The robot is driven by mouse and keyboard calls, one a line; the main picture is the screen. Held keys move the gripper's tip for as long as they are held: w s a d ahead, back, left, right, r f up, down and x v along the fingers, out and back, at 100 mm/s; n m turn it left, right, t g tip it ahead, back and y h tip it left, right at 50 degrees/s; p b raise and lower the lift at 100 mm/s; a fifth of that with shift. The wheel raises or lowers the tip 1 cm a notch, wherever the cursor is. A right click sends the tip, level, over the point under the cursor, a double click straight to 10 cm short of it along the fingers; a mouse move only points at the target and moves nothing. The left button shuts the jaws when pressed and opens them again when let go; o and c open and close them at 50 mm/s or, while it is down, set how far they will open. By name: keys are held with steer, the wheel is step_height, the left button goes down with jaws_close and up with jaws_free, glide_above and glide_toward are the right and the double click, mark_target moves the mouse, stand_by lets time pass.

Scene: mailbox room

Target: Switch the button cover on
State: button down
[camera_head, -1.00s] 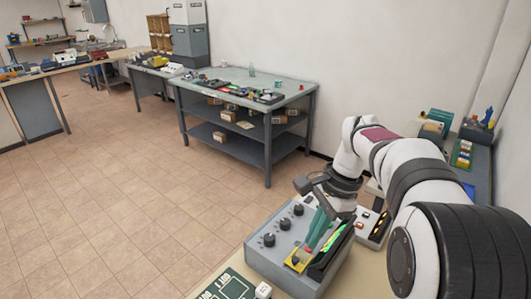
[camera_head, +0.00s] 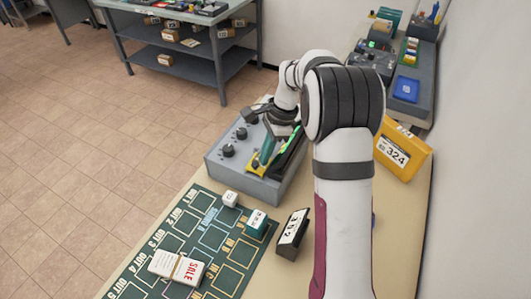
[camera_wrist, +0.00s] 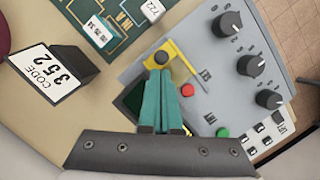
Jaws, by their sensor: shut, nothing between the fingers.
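The grey control box (camera_head: 222,168) stands on the table. A yellow part, likely the button cover (camera_head: 256,166), sits on its top near the front; in the wrist view it is a yellow frame (camera_wrist: 182,68) around a dark round spot (camera_wrist: 162,58). My gripper (camera_head: 266,157) is shut and empty, with teal fingers pointing down at the yellow part. In the wrist view my fingertips (camera_wrist: 161,74) overlap the lower edge of the yellow frame. I cannot tell whether they touch it. The fingers hide part of the panel.
Black knobs (camera_wrist: 227,23) line one side of the box, with a red button (camera_wrist: 187,89) and a green button (camera_wrist: 223,132) nearby.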

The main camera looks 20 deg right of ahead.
steer(key=shift+s+a+f, duration=0.1)
steer(key=shift+s+a, duration=0.2)
steer(key=shift+a, duration=0.25)
steer(key=shift+s+a+f, duration=0.1)
steer(key=shift+s+a, duration=0.15)
steer(key=shift+a, duration=0.25)
steer(key=v, duration=1.1)
steer(key=s+a+r+n, duration=0.2)
steer(key=s+a+n, duration=0.2)
steer(key=s, duration=0.4)
steer(key=s+a+r+n, duration=0.1)
steer(key=s+a+n, duration=0.25)
steer(key=s, duration=0.55)
steer(key=s+a+f+n, duration=0.1)
steer(key=s+f+n, duration=0.1)
steer(key=s, duration=0.4)
steer(key=s+a+f+n+h, duration=0.1)
steer(key=s+f+n, duration=0.1)
steer(key=s, duration=0.5)
steer(key=shift+a+f+n, duration=0.2)
steer(key=shift+f+n, duration=0.2)
steer(key=shift+n, duration=0.05)
